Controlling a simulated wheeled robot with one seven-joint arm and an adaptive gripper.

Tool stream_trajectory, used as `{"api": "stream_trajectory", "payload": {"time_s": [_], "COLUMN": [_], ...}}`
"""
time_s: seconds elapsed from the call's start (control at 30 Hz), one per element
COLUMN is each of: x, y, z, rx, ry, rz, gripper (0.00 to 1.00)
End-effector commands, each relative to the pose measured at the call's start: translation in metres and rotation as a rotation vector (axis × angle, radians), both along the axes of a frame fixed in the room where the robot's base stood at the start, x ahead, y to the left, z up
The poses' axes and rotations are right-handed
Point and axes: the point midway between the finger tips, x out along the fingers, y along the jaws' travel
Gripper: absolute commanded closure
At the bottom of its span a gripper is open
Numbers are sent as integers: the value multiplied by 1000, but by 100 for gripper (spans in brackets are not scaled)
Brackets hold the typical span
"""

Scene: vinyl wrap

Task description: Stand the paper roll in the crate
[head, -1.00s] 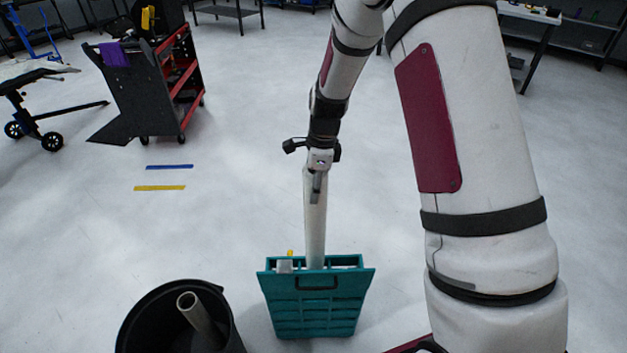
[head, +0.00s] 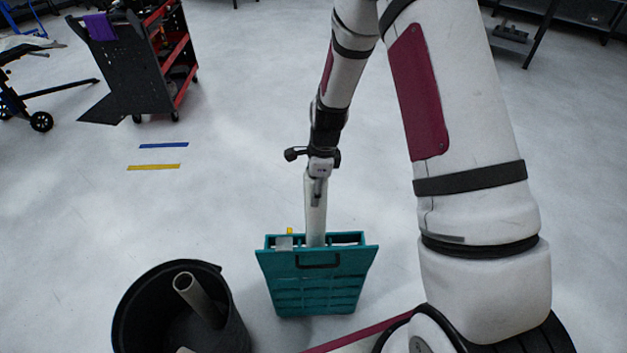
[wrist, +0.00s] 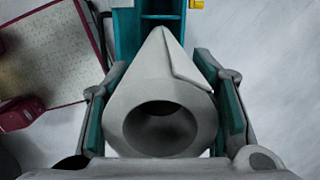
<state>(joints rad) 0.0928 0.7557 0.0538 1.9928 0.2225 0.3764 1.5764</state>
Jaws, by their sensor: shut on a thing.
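The paper roll (head: 315,215) is a long pale tube standing close to upright over the teal crate (head: 316,292). Its lower end goes down behind the crate's front wall, so I cannot see whether it touches the bottom. My gripper (head: 317,184) is shut on the roll's upper part. In the wrist view the roll (wrist: 160,90) shows its hollow end close up, with a finger of my gripper (wrist: 161,115) on each side. Part of the crate (wrist: 127,35) shows beyond it.
A black bin (head: 127,315) with a grey tube (head: 195,295) leaning in it stands left of the crate. A yellow item (head: 290,231) shows at the crate's back edge. Blue (head: 164,145) and yellow (head: 153,167) strips lie on the floor. A tool cart (head: 150,70) stands farther back.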

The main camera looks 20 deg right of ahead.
Motion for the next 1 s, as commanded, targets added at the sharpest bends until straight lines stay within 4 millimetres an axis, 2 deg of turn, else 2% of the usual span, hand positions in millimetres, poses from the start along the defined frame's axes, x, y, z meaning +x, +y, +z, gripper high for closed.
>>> {"api": "stream_trajectory", "payload": {"time_s": [1.0], "x": [1], "y": [0], "z": [-113], "rx": [0], "ry": [1], "rz": [0], "gripper": [100]}}
